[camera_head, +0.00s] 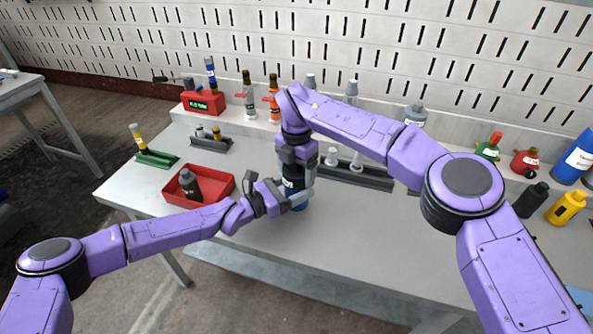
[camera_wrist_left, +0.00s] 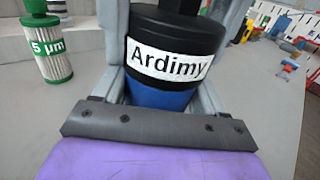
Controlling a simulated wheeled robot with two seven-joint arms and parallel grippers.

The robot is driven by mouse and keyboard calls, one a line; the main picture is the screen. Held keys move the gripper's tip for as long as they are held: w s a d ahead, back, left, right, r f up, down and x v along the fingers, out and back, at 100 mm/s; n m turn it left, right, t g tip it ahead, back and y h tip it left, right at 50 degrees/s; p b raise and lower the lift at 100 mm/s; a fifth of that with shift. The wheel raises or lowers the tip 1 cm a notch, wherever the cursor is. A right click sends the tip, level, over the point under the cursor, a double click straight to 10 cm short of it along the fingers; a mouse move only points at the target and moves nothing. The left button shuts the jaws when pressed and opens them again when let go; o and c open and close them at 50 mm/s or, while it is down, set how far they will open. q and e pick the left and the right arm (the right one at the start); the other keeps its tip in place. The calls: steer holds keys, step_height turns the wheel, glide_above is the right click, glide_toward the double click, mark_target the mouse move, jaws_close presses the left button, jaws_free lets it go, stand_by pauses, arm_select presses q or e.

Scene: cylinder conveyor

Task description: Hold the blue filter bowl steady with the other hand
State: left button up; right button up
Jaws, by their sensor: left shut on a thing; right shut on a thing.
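In the left wrist view the blue bowl (camera_wrist_left: 160,97) shows below the black top (camera_wrist_left: 185,32), between two grey fingers. My left gripper (camera_head: 291,197) comes in from the left and is shut on the blue bowl. My right gripper (camera_head: 298,168) points down from above and is shut on the black top. Its fingertips are partly hidden.
A red tray (camera_head: 225,187) with a dark bottle is at left. A green-capped "5 µm" cartridge (camera_wrist_left: 50,50) stands close by in the left wrist view. A grey rack (camera_head: 370,180) is behind, and bottles line the back shelf. A black bottle (camera_head: 531,200) and yellow bottle (camera_head: 567,208) stand right.

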steer(key=m, duration=0.4)
steer(key=shift+m, duration=1)
steer(key=m, duration=0.3)
steer(key=shift+m, duration=1.5)
